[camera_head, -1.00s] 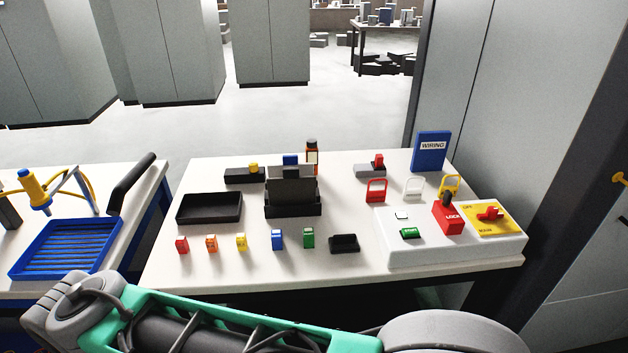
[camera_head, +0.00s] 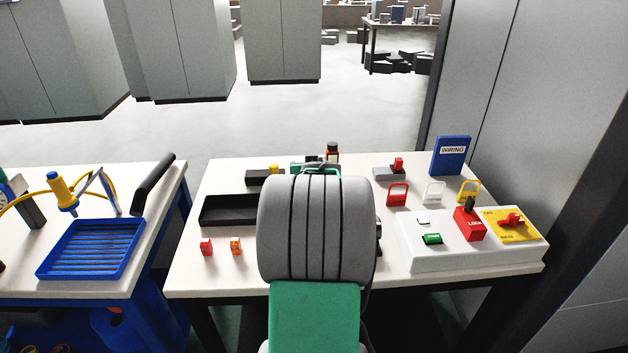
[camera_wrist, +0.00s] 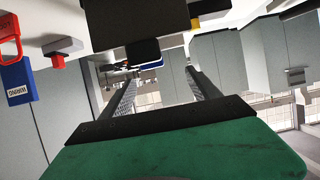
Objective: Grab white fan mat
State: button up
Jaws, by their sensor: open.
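No white fan mat can be made out in either view. The white items on the table are a small ring-shaped tag (camera_head: 433,192) and a white control box (camera_head: 410,245) at the right. My gripper (camera_wrist: 160,72) is open in the wrist view, with two dark fingers apart and nothing seen held between them. In that view, which looks upside down, a dark block (camera_wrist: 135,28) and a blue piece (camera_wrist: 143,52) show near the fingertips. In the head view my arm covers the table's middle and hides the fingers.
A blue tray (camera_head: 92,248) sits on the left table. Grey cabinets stand behind.

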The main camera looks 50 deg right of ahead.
jog(key=s+d+p+x, duration=0.1)
jog(key=p+x, duration=0.2)
jog(key=x, duration=0.5)
jog(key=shift+d+r, duration=0.1)
grip_shut()
dwell(0.5)
